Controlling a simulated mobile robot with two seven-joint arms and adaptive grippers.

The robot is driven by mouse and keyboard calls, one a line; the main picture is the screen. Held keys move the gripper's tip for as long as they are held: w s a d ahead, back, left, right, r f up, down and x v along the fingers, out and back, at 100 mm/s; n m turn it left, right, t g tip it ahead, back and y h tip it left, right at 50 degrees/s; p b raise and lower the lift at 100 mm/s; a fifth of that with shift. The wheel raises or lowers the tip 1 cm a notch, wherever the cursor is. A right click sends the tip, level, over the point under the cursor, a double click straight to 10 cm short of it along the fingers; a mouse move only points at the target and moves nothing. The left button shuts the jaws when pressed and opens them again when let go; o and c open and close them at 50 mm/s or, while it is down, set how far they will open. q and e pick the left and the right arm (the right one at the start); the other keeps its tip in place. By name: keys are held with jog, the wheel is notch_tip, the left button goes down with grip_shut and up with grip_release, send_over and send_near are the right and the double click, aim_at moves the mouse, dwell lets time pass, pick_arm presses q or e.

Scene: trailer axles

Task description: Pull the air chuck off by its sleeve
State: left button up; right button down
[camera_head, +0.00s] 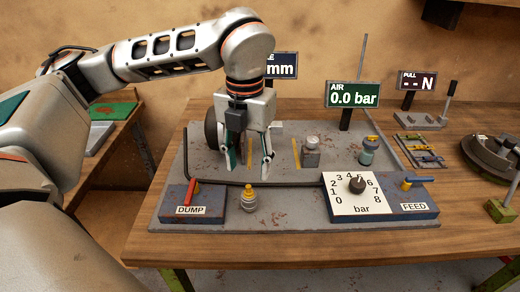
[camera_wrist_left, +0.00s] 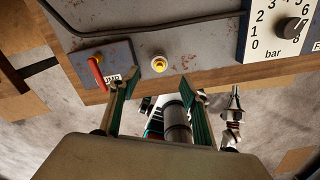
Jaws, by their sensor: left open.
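A small grey fitting with a yellow top (camera_head: 248,198) stands upright on the grey plate (camera_head: 290,222), between the DUMP block and the dial. It also shows in the left wrist view (camera_wrist_left: 159,65), just beyond the fingertips. It may be the air chuck; its sleeve is too small to make out. My left gripper (camera_head: 248,163) is open and empty, pointing down above the plate, behind and above this fitting. In the left wrist view its two fingers (camera_wrist_left: 157,84) are apart, with nothing between them.
The DUMP block (camera_head: 196,210) with a red lever stands left, and the bar dial (camera_head: 357,185) and FEED block (camera_head: 412,207) right. A dark hose crosses behind. A grey fitting (camera_head: 311,152) and teal bottle (camera_head: 368,150) stand farther back. The AIR display (camera_head: 353,94) reads 0.0 bar.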

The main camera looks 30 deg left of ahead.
aim_at(248, 187)
pick_arm(q)
jog(key=shift+s+f, duration=0.1)
jog(key=shift+f, duration=0.25)
notch_tip(248, 187, down, 6)
jog(key=shift+s+r, duration=0.15)
jog(key=shift+f, duration=0.65)
pick_arm(e)
jog(key=shift+s+r, duration=0.1)
jog(key=shift+s, duration=0.1)
pick_arm(q)
jog(key=c, duration=1.3)
jog(key=o, duration=0.6)
grip_shut()
pick_arm(e)
jog(key=shift+s+f, duration=0.15)
jog(key=shift+f, duration=0.1)
